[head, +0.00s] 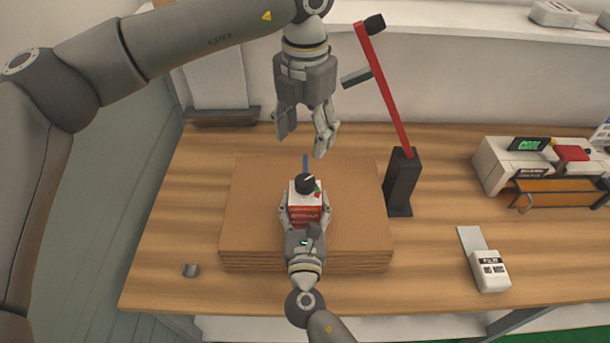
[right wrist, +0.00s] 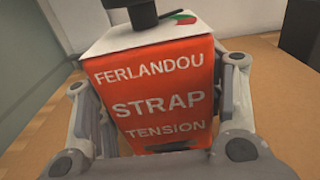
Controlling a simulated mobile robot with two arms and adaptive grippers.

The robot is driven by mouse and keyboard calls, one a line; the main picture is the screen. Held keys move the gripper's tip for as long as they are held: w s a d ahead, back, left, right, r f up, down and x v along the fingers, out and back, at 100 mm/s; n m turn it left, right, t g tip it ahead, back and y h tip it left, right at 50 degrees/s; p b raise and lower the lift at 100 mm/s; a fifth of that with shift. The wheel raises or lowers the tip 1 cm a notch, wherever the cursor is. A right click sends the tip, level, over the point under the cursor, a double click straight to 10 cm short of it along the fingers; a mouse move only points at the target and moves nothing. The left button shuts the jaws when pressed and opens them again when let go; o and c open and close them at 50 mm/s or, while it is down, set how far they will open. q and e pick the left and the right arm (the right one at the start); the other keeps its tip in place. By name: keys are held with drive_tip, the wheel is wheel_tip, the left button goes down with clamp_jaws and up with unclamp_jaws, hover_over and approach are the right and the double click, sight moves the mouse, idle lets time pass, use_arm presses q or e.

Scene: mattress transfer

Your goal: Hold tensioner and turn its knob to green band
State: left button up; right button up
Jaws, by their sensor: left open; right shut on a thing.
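The tensioner (head: 305,212) is a red and white box with lettering, sitting over the stack of cardboard sheets. The right wrist view shows its red face (right wrist: 160,95) reading "FERLANDOU STRAP TENSION". Its black knob (head: 305,183) is on the white top, with a small red and green mark (head: 318,188) beside it. My right gripper (head: 305,214) is shut on the tensioner, with a finger on each side. My left gripper (head: 305,140) is open and empty, pointing down above and beyond the knob, apart from it. The knob's exact pointer position is too small to tell.
The cardboard stack (head: 250,225) lies on the wooden table (head: 420,270). A black stand with a red lever (head: 385,90) rises at right, near my left gripper. A printer-like machine (head: 500,165) and small white device (head: 489,270) are further right.

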sight(305, 179)
drive_tip(key=shift+r, duration=0.15)
use_arm(q)
wheel_tip(305, 179, down, 12)
drive_tip(key=n, duration=0.5)
idle(0.3)
drive_tip(key=c, duration=1)
drive_tip(key=shift+m, duration=0.3)
